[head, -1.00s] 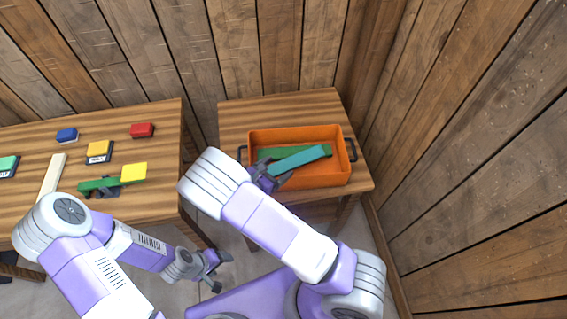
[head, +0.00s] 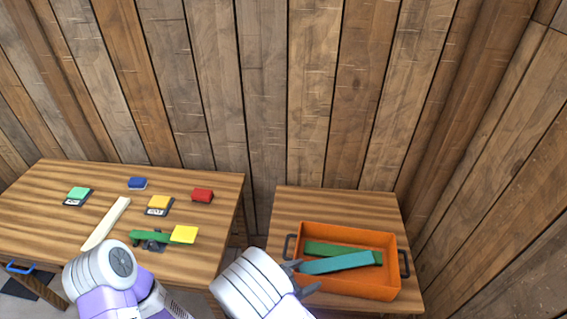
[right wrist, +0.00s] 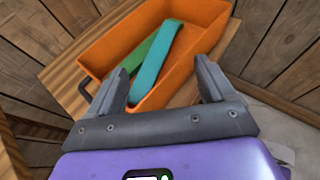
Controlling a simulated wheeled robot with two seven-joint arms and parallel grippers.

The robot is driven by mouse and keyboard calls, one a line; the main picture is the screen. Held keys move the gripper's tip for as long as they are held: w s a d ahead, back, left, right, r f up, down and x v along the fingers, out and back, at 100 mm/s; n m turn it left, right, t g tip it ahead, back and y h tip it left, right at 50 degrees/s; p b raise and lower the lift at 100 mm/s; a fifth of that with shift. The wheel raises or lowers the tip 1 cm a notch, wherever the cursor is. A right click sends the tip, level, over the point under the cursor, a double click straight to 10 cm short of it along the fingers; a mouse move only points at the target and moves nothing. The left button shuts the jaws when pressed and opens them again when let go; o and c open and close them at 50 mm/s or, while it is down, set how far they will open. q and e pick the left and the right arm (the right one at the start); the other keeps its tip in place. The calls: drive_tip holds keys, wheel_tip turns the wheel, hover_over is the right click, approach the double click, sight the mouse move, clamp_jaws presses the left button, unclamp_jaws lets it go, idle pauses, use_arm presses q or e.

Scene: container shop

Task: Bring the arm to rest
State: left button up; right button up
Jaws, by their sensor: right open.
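My right gripper (head: 300,278) is at the left front side of the orange bin in the head view. In the right wrist view the right gripper (right wrist: 160,88) is open, with nothing between its fingers. My left gripper is out of the head view; only part of the left arm shows at the lower left.
A plank wall stands behind. A gap separates the tables.

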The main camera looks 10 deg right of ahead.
drive_tip(key=s+d+f+m+g+y+b, duration=0.1)
drive_tip(key=s+d+f+m+g+y, duration=0.1)
drive_tip(key=s+f+m+g+y, duration=1)
drive_tip(key=s+a+f+m+t+y+b, duration=0.1)
drive_tip(key=s+a+f+m+t+y, duration=0.2)
drive_tip(key=m, duration=1.1)
drive_tip(key=shift+a+f+t+y+b, duration=0.35)
drive_tip(key=shift+a+f+t+y, duration=0.25)
drive_tip(key=shift+f+t, duration=1.05)
drive_tip(key=shift+r, duration=0.2)
